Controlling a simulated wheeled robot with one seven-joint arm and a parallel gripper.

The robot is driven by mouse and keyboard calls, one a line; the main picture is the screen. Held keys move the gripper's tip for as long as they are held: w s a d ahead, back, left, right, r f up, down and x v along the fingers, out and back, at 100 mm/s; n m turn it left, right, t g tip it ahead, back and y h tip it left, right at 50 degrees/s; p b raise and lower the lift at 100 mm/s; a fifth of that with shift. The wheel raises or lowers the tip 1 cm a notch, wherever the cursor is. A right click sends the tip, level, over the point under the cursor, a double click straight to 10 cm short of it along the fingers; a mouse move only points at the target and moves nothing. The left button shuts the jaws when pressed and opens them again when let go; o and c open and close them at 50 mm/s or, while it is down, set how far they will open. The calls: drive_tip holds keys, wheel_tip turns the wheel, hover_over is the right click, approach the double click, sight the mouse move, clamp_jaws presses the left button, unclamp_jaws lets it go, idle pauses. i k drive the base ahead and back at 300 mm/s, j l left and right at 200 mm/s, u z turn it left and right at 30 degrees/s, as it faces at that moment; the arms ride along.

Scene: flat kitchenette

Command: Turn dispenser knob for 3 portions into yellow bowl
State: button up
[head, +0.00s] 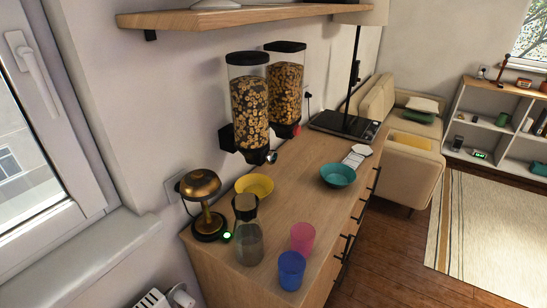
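Two wall-mounted cereal dispensers with black lids hang over the wooden cabinet top. The near dispenser (249,102) holds dark and tan rings, and a pale knob (272,157) shows at its outlet. The far dispenser (286,92) holds tan cereal, with a small red part at its base. The yellow bowl (254,185) stands on the cabinet below the near dispenser, slightly left of its outlet; its contents cannot be made out. A teal bowl (338,175) stands to the right, clear of both outlets. My gripper is not in view.
A brass lamp (203,190), a glass carafe (247,238), a pink cup (302,237) and a blue cup (291,270) crowd the near end of the cabinet top (307,196). A shelf (215,17) overhangs the dispensers. Open floor lies to the right.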

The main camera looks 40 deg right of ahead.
sight(271, 156)
drive_tip(key=i+l, duration=0.1)
drive_tip(key=l, duration=0.4)
drive_tip(key=i+l, duration=0.1)
drive_tip(key=l, duration=0.35)
drive_tip(key=i+l, duration=0.15)
drive_tip(key=l, duration=0.35)
